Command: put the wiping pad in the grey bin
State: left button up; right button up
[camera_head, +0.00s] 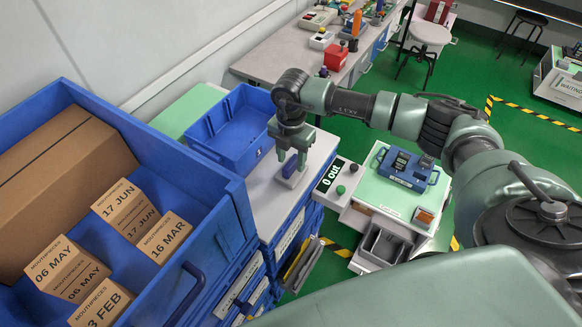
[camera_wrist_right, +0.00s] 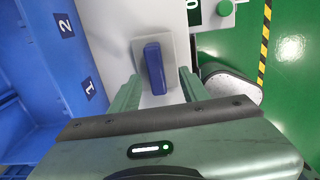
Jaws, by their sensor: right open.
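The wiping pad, a pale grey block with a blue grip on top (camera_head: 292,179), lies on the light tabletop. It also shows in the right wrist view (camera_wrist_right: 154,68). My right gripper (camera_head: 292,163) is open directly above it, with its fingers pointing down. In the wrist view the open fingers (camera_wrist_right: 157,88) stand on either side of the blue grip, without a visible hold. My left gripper is not in view.
A blue two-compartment bin (camera_head: 211,146) stands left of the pad. A box marked "0 out" (camera_head: 331,176) stands right. A large blue crate (camera_head: 222,192) holds cartons. Grey open trays (camera_head: 384,243) sit by the green-topped bench.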

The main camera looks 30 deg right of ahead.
aim_at(290, 163)
jog(key=f, duration=0.2)
jog(key=shift+w+f, duration=0.25)
jog(key=shift+f, duration=0.4)
jog(key=shift+c, duration=0.3)
grip_shut()
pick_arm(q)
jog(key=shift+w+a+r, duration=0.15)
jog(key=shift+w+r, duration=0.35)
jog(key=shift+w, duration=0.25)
